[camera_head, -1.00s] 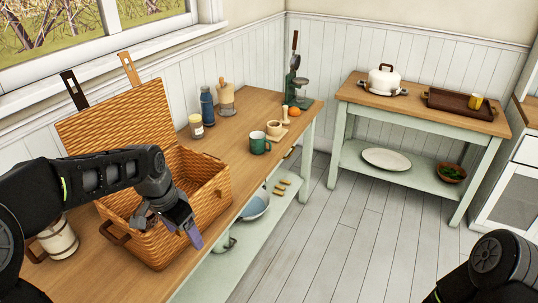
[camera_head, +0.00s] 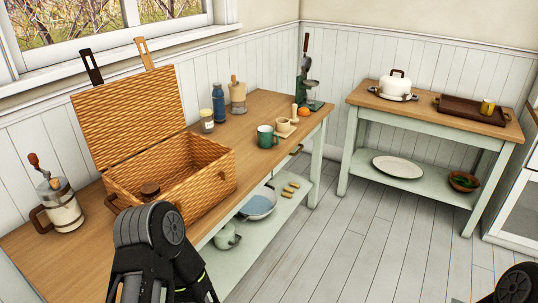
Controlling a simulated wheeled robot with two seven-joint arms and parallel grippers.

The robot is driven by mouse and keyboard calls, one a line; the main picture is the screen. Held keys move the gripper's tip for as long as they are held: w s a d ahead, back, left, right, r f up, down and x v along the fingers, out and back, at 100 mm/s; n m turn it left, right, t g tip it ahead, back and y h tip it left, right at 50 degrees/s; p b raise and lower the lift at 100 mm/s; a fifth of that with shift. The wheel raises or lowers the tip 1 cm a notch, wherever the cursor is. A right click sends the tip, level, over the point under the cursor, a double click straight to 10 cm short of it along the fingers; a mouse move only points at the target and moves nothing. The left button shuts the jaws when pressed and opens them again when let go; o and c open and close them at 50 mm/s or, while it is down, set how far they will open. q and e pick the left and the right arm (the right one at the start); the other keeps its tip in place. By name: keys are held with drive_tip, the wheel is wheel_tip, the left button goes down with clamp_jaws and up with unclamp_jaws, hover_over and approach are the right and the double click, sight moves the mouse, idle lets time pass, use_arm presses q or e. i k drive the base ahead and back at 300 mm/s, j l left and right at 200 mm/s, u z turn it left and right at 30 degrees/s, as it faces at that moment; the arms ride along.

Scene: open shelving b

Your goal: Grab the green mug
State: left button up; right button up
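The green mug (camera_head: 266,137) stands upright on the wooden counter (camera_head: 250,108), near its front edge and to the right of the wicker basket. Its handle points right. My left arm is at the bottom of the view, in front of the basket; its gripper does not show. My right arm shows only as a black piece in the bottom right corner, and its gripper is out of view. Nothing touches the mug.
The open wicker basket (camera_head: 208,182) stands left of the mug. A small cup (camera_head: 283,126), an orange (camera_head: 304,112), a blue bottle (camera_head: 218,103), a jar (camera_head: 207,121) and a green juicer (camera_head: 306,85) stand around it. A second table (camera_head: 440,111) is at right; the floor (camera_head: 330,240) between is clear.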

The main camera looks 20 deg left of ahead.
sight(266, 134)
drive_tip(key=i+l, duration=0.1)
drive_tip(key=i, duration=0.45)
drive_tip(key=i+l, duration=0.15)
drive_tip(key=i, duration=0.4)
drive_tip(key=i+l, duration=0.1)
drive_tip(key=i, duration=0.4)
drive_tip(key=i+l, duration=0.15)
drive_tip(key=i, duration=0.4)
